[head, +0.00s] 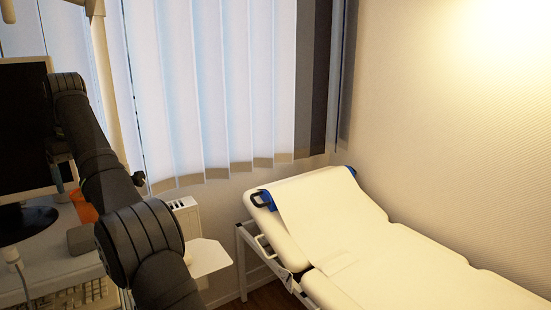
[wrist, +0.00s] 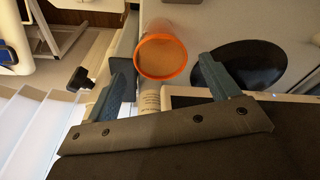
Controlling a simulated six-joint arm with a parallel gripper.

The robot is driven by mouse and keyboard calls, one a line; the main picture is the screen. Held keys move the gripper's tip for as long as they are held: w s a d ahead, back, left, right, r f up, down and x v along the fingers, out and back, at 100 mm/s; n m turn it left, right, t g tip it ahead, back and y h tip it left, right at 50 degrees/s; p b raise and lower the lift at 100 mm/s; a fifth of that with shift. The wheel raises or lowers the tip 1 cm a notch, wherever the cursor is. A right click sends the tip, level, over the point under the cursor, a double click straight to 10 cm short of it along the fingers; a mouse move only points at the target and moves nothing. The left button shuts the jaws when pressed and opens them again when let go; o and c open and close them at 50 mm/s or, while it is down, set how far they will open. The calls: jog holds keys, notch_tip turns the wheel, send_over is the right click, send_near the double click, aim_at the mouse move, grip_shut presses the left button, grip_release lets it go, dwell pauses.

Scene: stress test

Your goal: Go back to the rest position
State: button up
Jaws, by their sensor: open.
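My gripper (wrist: 163,62) is open in the wrist view, with its two teal fingers spread wide and nothing held. An orange-rimmed cup (wrist: 161,72) shows in the gap between the fingertips, with clear space on both sides of it. How far beyond the fingertips it stands is hard to tell. In the head view my black arm reaches over the desk at the left, and an orange patch (head: 86,210), likely the same cup, shows partly behind it. One teal finger shows at the arm's left; the rest of the gripper is hidden.
A monitor (head: 22,125) stands on the desk close to my arm, its dark oval base (wrist: 238,64) beside the cup. A keyboard (head: 75,294) lies at the front. An examination bed (head: 375,235) stands to the right. Window blinds (head: 205,90) hang behind.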

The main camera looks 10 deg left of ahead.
jog(key=f, duration=0.5)
jog(key=a+f, duration=0.1)
jog(key=f, duration=0.1)
jog(key=shift+w+f, duration=0.2)
jog(key=shift+r, duration=1.75)
jog(key=w+d+r, duration=0.5)
jog(key=d+r, duration=0.2)
jog(key=d, duration=0.3)
jog(key=w+d+f+m, duration=0.2)
jog(key=w+d+f, duration=0.4)
jog(key=w+f, duration=0.25)
jog(key=w+d+f+m, duration=0.3)
jog(key=w+d+f, duration=0.35)
jog(key=f, duration=0.35)
jog(key=w+d+f+m+h, duration=0.1)
jog(key=w+d+f+m, duration=0.2)
jog(key=d+f, duration=1.6)
jog(key=shift+d+f+m+t, duration=0.15)
jog(key=shift+d+m+t, duration=0.15)
jog(key=shift+m, duration=0.3)
jog(key=shift+w+a, duration=0.1)
jog(key=shift+w, duration=0.05)
